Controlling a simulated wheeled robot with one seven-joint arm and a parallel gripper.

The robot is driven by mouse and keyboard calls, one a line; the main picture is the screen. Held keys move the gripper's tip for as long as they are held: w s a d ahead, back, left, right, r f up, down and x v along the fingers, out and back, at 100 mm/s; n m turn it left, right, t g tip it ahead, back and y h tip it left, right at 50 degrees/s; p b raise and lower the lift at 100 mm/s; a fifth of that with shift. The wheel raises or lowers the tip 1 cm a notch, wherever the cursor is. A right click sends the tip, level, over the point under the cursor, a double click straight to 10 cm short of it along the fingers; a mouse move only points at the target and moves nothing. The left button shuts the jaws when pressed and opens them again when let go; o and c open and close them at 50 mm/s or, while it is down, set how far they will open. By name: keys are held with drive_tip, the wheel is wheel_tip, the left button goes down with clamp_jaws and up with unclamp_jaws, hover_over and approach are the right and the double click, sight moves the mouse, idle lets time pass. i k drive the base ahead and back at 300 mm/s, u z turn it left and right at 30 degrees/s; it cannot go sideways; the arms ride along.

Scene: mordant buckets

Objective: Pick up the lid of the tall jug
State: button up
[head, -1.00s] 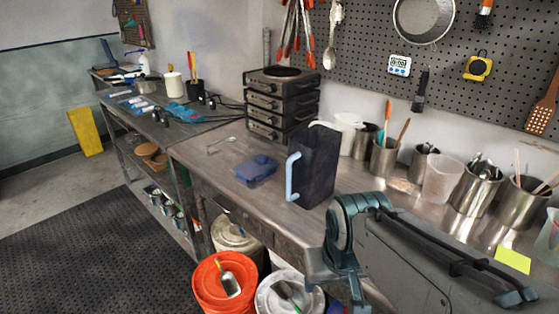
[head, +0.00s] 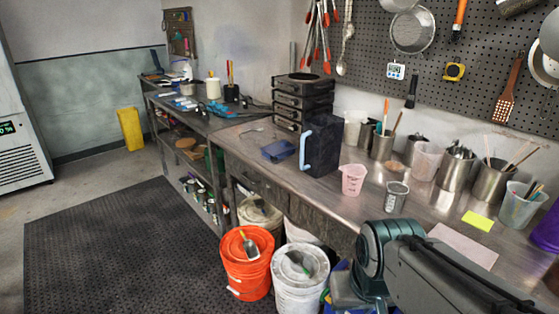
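The tall jug (head: 325,143) is dark, nearly black, with a light blue handle (head: 305,151) on its left. It stands upright on the metal workbench, right of the middle in the head view. I cannot make out a separate lid on its top. A flat blue object (head: 278,150) lies on the bench just left of the jug; I cannot tell whether it is a lid. My arm shows at the lower right, in front of the bench and apart from the jug. My gripper's fingertips are not visible.
A pink measuring cup (head: 353,179) and a small metal cup (head: 395,197) stand right of the jug near the front edge. Black stacked units (head: 302,101) stand behind it. An orange bucket (head: 246,277) and a white bucket (head: 299,290) stand below the bench. The floor mat (head: 120,255) is clear.

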sight(275, 149)
drive_tip(key=u, duration=1.35)
drive_tip(key=i, duration=1.6)
drive_tip(key=z, duration=0.3)
drive_tip(key=i, duration=0.9)
drive_tip(key=z, duration=1.35)
drive_tip(key=i, duration=0.35)
drive_tip(key=z, duration=0.3)
